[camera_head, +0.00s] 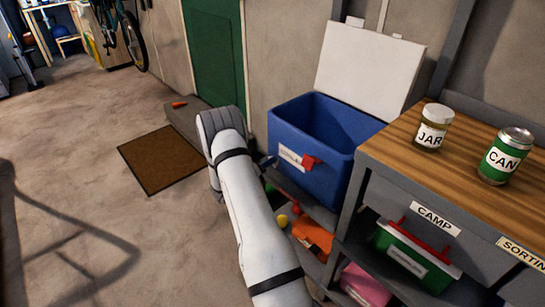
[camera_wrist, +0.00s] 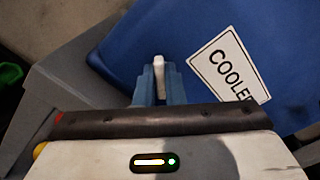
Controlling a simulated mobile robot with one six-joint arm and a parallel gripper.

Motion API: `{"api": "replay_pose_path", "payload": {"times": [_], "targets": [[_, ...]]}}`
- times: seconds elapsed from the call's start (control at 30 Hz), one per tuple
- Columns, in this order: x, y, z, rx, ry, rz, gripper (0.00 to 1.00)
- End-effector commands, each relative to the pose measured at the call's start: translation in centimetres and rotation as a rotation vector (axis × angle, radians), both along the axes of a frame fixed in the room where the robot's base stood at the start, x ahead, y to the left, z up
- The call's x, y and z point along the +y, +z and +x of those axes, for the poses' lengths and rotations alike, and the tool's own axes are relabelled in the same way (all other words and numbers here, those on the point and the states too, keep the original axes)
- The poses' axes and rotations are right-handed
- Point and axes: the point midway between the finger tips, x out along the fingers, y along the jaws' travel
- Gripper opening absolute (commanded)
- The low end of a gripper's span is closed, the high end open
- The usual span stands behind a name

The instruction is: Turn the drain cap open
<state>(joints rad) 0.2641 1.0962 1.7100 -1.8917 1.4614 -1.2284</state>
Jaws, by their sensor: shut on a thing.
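The blue cooler (camera_head: 345,178) stands on a low grey shelf, its white lid (camera_head: 368,62) raised. It fills the upper part of the wrist view (camera_wrist: 190,40), with a tilted COOLER label (camera_wrist: 224,68) beside my gripper. My gripper (camera_wrist: 160,80) is shut on a small white piece, which looks like the drain cap (camera_wrist: 158,62), low on the cooler's wall. Most of the cap is hidden between the fingers, and its turn angle cannot be told. In the head view, my arm hides the cap and most of the gripper.
A wooden-topped bench (camera_head: 463,145) with a jar (camera_head: 431,137) and a can (camera_head: 505,163) stands close on the right. A green bin (camera_head: 412,262) and orange and pink items sit on shelves below. A brown mat (camera_head: 158,160) lies left; the floor beyond is open.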

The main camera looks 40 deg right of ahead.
Motion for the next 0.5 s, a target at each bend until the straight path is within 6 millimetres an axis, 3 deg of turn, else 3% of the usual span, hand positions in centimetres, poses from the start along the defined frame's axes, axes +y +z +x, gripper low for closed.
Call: {"api": "replay_pose_path", "payload": {"times": [0.5], "targets": [[0.42,-0.15,0.58,0.455,0.014,-0.037,0.0]]}}
